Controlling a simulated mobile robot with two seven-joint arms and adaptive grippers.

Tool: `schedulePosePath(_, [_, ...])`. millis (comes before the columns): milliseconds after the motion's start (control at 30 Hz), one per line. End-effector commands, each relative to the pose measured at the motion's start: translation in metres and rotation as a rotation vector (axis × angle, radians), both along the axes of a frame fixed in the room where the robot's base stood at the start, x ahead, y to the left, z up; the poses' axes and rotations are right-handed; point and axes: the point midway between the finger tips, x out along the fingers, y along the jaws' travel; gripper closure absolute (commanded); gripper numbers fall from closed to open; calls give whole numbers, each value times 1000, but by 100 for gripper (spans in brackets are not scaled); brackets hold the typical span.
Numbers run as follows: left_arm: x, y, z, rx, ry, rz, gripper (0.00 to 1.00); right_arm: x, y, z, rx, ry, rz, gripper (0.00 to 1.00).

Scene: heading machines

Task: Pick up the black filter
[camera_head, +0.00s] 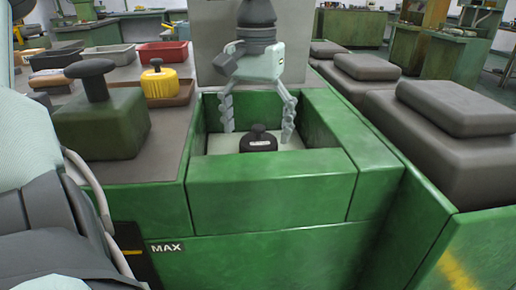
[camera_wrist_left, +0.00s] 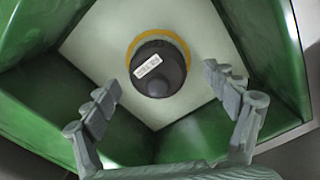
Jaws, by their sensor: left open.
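The black filter (camera_head: 258,141) stands upright on the pale floor of a green-walled recess in the machine. In the left wrist view the black filter (camera_wrist_left: 158,70) has a white label and a round knob, with a yellow-orange ring showing around its far edge. My left gripper (camera_head: 258,122) points down into the recess above the filter, with its fingers spread on either side. In the left wrist view the fingers of my left gripper (camera_wrist_left: 168,92) are open and empty, apart from the filter. My right gripper is not in view.
Green recess walls (camera_head: 270,190) enclose the filter closely. A green block with a black knob (camera_head: 100,122) stands to the left. Grey (camera_head: 109,54) and red (camera_head: 163,51) bins stand behind. Grey padded blocks (camera_head: 455,107) line the right.

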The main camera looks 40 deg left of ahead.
Motion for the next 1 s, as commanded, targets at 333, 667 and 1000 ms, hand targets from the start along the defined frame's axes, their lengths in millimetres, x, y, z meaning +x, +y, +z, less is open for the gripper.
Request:
schedulePosePath(333, [1,-2,-41,0,1,-1,15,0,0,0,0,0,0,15])
schedulePosePath(667, [1,-2,-41,0,0,-1,31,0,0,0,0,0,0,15])
schedulePosePath(1000, [1,-2,-41,0,-1,-1,71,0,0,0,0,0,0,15])
